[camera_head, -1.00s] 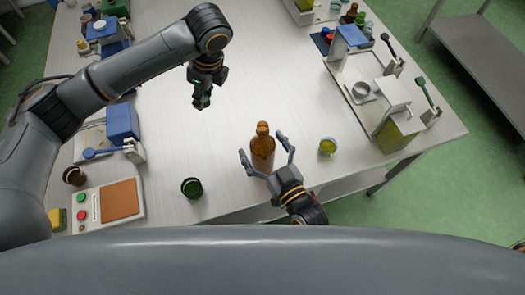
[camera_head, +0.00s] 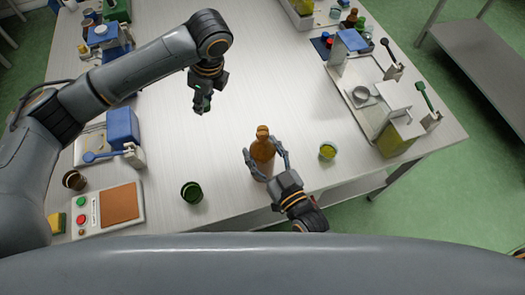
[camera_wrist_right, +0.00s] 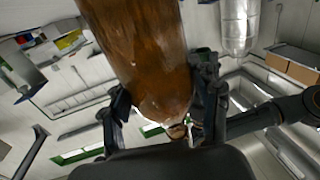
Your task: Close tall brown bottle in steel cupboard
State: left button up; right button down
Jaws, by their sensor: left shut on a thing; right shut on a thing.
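The tall brown bottle (camera_head: 263,152) is upright near the front edge of the pale table. My right gripper (camera_head: 264,158) is shut on its body, one finger on each side. In the right wrist view the bottle's brown glass (camera_wrist_right: 145,50) fills the upper middle, between the fingers. The bottle's top looks brown; I cannot tell if it has a cap. My left gripper (camera_head: 202,104) is above the table, behind and left of the bottle, pointing down. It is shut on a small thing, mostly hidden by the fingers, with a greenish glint. No steel cupboard is recognisable.
A dark green cup (camera_head: 191,192) stands left of the bottle, a glass of yellow liquid (camera_head: 327,150) right of it. A panel with buttons (camera_head: 107,208) and a brown cup (camera_head: 74,180) are at the left. A dispenser (camera_head: 398,128) stands at the right. The table's middle is clear.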

aim_at(268, 154)
jog(key=shift+r, duration=0.4)
pick_arm(q)
jog(key=shift+f+b, duration=0.25)
jog(key=shift+b, duration=0.05)
pick_arm(e)
jog(key=shift+s+r, duration=0.1)
jog(key=shift+r, duration=1.35)
pick_arm(q)
jog(key=shift+f, duration=0.15)
jog(key=shift+f+b, duration=0.35)
jog(key=shift+b, duration=0.15)
jog(key=shift+f+b, duration=0.4)
jog(key=shift+f, duration=0.05)
pick_arm(e)
jog(key=s+r, duration=0.9)
jog(key=s, duration=0.4)
jog(key=shift+s+a+r, duration=0.25)
jog(key=shift+s, duration=0.1)
